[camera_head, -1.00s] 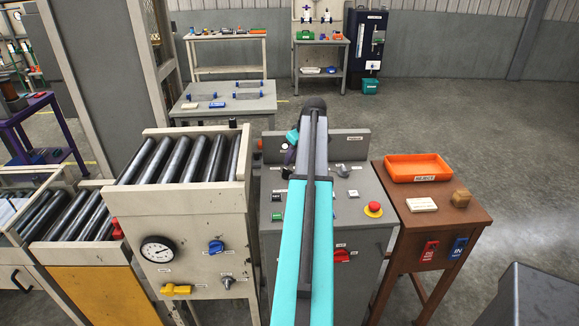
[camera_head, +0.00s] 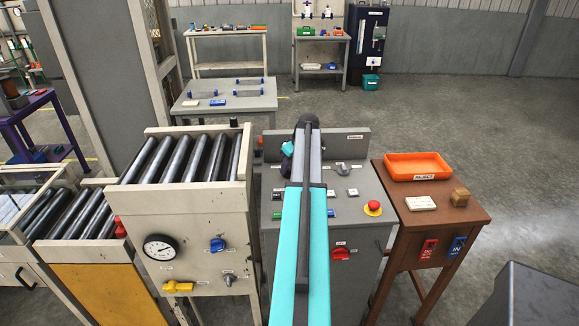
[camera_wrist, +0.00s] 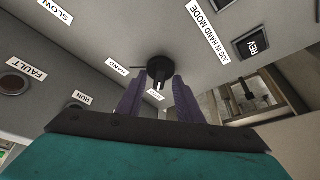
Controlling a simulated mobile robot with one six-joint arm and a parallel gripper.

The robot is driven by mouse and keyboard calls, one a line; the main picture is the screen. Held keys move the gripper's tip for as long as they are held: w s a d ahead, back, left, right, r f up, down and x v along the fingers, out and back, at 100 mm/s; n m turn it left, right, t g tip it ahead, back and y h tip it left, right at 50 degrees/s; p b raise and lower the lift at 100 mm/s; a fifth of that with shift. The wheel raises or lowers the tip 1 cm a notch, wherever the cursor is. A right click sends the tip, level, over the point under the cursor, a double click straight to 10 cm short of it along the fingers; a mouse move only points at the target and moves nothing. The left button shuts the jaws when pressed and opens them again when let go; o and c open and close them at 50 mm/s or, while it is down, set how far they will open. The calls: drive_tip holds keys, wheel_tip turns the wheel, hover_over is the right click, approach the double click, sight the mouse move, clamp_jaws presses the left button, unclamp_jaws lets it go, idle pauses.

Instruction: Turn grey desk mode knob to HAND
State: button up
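The grey desk (camera_head: 262,235) stands at the centre of the head view, partly covered by my arm. In the wrist view its dark round knob (camera_wrist: 160,69) shows just beyond my fingertips, with a bar facing me. A HAND label (camera_wrist: 117,68) lies to the left of the knob, and a small label (camera_wrist: 155,95) lies below it, partly between the fingers. My gripper (camera_wrist: 160,86) is open, its two purple fingers apart on either side of the knob's bar. I cannot tell whether they touch it. In the head view my arm hides this knob.
The desk panel also carries a REV button (camera_wrist: 254,43), a FAULT lamp (camera_wrist: 14,84) and a RUN lamp (camera_wrist: 75,105). A red emergency button (camera_head: 373,208) is at the desk's right. The roller stand (camera_head: 133,230) is left; a brown table with an orange tray (camera_head: 417,164) is right.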

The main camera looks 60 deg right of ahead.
clamp_jaws()
drive_tip(key=shift+a+m, duration=0.1)
drive_tip(key=shift+m, duration=0.3)
drive_tip(key=shift+a+f+m+h+b, duration=0.1)
drive_tip(key=shift+m+h+b, duration=0.4)
drive_tip(key=shift+m+b, duration=0.45)
drive_tip(key=m+g, duration=0.1)
drive_tip(key=m, duration=0.1)
drive_tip(key=m+h+b, duration=0.1)
drive_tip(key=m, duration=0.2)
drive_tip(key=shift+w+a+m+g, duration=0.15)
drive_tip(key=shift+m+g, duration=0.1)
drive_tip(key=shift+g, duration=0.15)
drive_tip(key=m, duration=0.2)
drive_tip(key=m+g+h+b, duration=0.1)
drive_tip(key=m, duration=0.1)
drive_tip(key=shift+w+g, duration=0.15)
drive_tip(key=shift+g, duration=0.15)
drive_tip(key=shift+w+m+g+b, duration=0.15)
drive_tip(key=shift+m+g+b, duration=0.35)
drive_tip(key=shift+m, duration=1.3)
